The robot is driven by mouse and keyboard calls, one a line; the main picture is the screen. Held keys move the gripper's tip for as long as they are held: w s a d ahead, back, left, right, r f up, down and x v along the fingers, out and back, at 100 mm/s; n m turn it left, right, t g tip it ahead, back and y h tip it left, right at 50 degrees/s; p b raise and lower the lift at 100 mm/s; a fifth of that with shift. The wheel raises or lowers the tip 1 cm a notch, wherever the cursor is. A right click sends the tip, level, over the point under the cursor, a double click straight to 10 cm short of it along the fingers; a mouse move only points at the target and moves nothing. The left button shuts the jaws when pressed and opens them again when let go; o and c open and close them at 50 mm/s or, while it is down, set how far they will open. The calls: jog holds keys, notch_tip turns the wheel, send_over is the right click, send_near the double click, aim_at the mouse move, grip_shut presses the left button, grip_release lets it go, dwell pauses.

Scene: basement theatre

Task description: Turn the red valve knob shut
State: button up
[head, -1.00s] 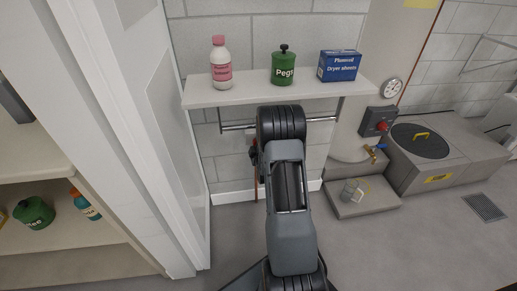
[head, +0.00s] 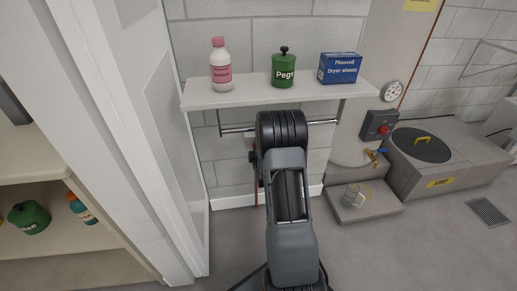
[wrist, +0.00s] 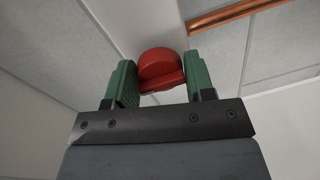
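The red valve knob (wrist: 160,66) is round with a straight lower edge, and in the wrist view it sits between the two green fingers of my gripper (wrist: 160,80). It fills nearly all of the space between them. Whether both fingers press on it I cannot tell. In the head view my black and grey arm reaches forward under the wall shelf and hides the gripper. A small red part shows at the left side of my arm there, too small to make out.
A white shelf (head: 285,97) with a pink-capped bottle (head: 220,65), a green pegs jar (head: 284,68) and a blue dryer-sheets box (head: 340,68) is above my arm. A rail (head: 238,130) runs below it. A white door frame (head: 150,150) stands close on the left.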

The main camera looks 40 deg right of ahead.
jog(key=o, duration=0.4)
jog(key=shift+c, duration=0.2)
jog(key=p+v, duration=0.2)
jog(key=v, duration=1.1)
jog(key=shift+s+a+p, duration=0.15)
jog(key=shift+s+p, duration=0.15)
jog(key=shift+s, duration=0.1)
